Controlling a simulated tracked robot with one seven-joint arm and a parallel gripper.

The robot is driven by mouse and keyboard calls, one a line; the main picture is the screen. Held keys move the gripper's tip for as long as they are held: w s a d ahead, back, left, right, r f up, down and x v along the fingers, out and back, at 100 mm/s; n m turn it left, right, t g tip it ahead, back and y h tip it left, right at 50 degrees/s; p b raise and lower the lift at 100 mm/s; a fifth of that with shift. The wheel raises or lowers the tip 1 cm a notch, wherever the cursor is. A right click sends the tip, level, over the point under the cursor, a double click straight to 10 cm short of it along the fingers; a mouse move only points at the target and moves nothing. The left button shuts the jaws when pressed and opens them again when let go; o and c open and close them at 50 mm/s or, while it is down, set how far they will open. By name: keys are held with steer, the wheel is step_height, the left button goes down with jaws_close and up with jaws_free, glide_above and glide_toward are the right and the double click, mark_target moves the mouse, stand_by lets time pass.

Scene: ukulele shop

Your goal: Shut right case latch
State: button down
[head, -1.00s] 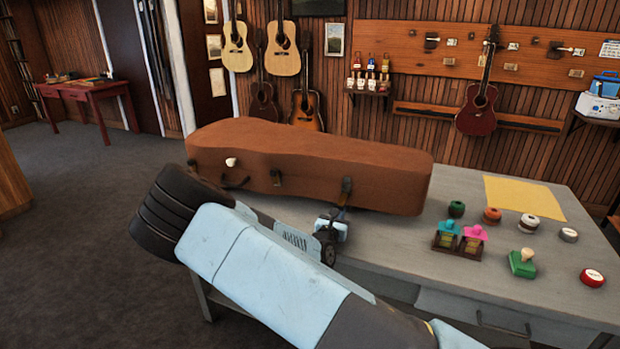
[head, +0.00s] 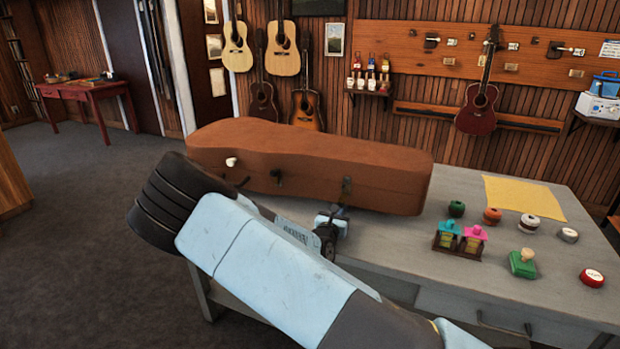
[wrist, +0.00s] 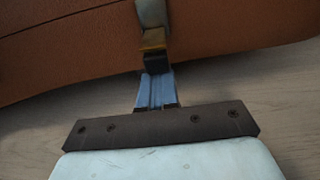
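The brown case (head: 300,150) lies closed on the grey table. The right latch (head: 347,186) is a small dark fitting on the case's front side, and its lever looks close against the side. In the wrist view the latch (wrist: 152,38) shows as a metal strip with a brass-coloured part, straight ahead of the fingertips. My gripper (head: 336,212) is just below and in front of this latch, low by the case. In the wrist view the fingers of my gripper (wrist: 157,66) are together, their dark tips at the latch's lower end. Whether they touch it is unclear.
A middle fitting (head: 277,176) and a white knob (head: 231,162) are on the case front. Right of the case stand a pink-and-teal stamp holder (head: 460,238), a green stamp (head: 522,263), several small round tins and a yellow cloth (head: 524,198). My forearm crosses the table's front edge.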

mark_target(340, 203)
steer(key=shift+s+a+r, duration=0.1)
steer(key=shift+s+r, duration=0.1)
steer(key=shift+r, duration=0.5)
steer(key=shift+s+r, duration=0.15)
steer(key=shift+r, duration=0.65)
steer(key=shift+s+r, duration=0.1)
steer(key=shift+r, duration=0.05)
steer(key=shift+s+a+r, duration=0.15)
steer(key=shift+s+r, duration=0.1)
steer(key=shift+r, duration=0.3)
steer(key=shift+s+a+r, duration=0.1)
steer(key=shift+s+r, duration=0.1)
steer(key=shift+r, duration=0.3)
steer(key=v, duration=0.9)
stand_by(0.3)
steer(key=shift+d, duration=0.1)
